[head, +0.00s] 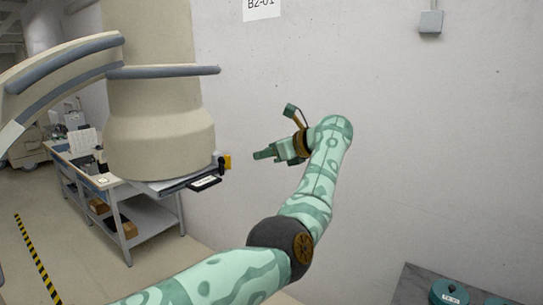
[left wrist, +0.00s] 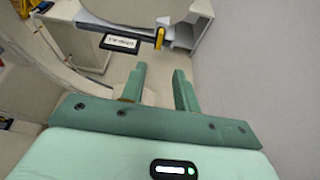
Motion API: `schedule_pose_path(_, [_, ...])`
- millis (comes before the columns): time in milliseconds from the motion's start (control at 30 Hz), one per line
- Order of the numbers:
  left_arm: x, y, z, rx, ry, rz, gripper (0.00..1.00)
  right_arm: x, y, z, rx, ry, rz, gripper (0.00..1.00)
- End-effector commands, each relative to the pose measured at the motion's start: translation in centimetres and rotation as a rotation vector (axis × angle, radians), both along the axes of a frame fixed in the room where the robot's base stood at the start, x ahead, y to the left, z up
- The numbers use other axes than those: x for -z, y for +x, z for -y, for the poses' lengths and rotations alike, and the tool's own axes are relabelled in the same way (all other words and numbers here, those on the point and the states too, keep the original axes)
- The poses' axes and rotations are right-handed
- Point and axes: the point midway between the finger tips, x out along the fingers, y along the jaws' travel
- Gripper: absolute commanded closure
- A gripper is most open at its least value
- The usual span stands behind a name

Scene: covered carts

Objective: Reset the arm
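My left arm, green with camouflage-like patches, comes in from the lower left of the head view. It bends at a dark joint and reaches up along the wall. My left gripper (head: 268,152) is at its far end, pointing left in front of the pale wall. In the left wrist view the two green fingers of my left gripper (left wrist: 159,70) stand apart with nothing between them. My right gripper is in neither view.
A pale wall (head: 430,130) fills the right. Green round pieces (head: 449,292) lie at lower right.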

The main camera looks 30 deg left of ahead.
Motion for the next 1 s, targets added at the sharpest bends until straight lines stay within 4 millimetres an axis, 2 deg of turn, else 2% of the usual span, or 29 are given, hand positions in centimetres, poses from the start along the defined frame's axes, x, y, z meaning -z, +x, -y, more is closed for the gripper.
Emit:
schedule_pose_path(133, [0.0,0.0,0.0,0.000,0.000,0.000,0.69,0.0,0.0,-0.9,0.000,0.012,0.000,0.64])
schedule_pose_path(500, [0.0,0.0,0.0,0.004,0.001,-0.008,0.69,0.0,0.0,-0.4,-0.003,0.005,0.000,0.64])
schedule_pose_path(567, [-0.5,0.3,-0.1,0.031,0.030,-0.033,0.69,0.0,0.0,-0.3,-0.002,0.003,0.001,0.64])
schedule_pose_path(667, [-3.2,1.5,-0.8,0.123,0.192,-0.136,0.69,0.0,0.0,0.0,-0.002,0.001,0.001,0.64])
schedule_pose_path(767, [-9.2,3.9,-0.3,0.254,0.542,-0.340,0.69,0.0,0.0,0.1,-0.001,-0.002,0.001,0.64])
schedule_pose_path(800, [-9.8,5.4,0.8,0.308,0.725,-0.477,0.69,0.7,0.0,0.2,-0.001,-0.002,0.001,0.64])
schedule_pose_path(833, [-8.7,6.8,1.9,0.353,0.866,-0.604,0.69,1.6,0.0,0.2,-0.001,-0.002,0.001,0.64])
schedule_pose_path(867, [-6.6,8.3,3.3,0.400,1.010,-0.745,0.69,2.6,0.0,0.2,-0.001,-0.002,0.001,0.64])
schedule_pose_path(900, [-3.3,10.1,5.1,0.456,1.165,-0.906,0.69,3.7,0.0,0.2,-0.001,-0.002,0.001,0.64])
schedule_pose_path(967, [1.4,11.8,7.3,0.522,1.332,-1.090,0.69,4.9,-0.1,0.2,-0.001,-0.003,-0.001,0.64])
schedule_pose_path(1000, [4.6,12.7,8.6,0.563,1.425,-1.197,0.69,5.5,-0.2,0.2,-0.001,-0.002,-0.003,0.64])
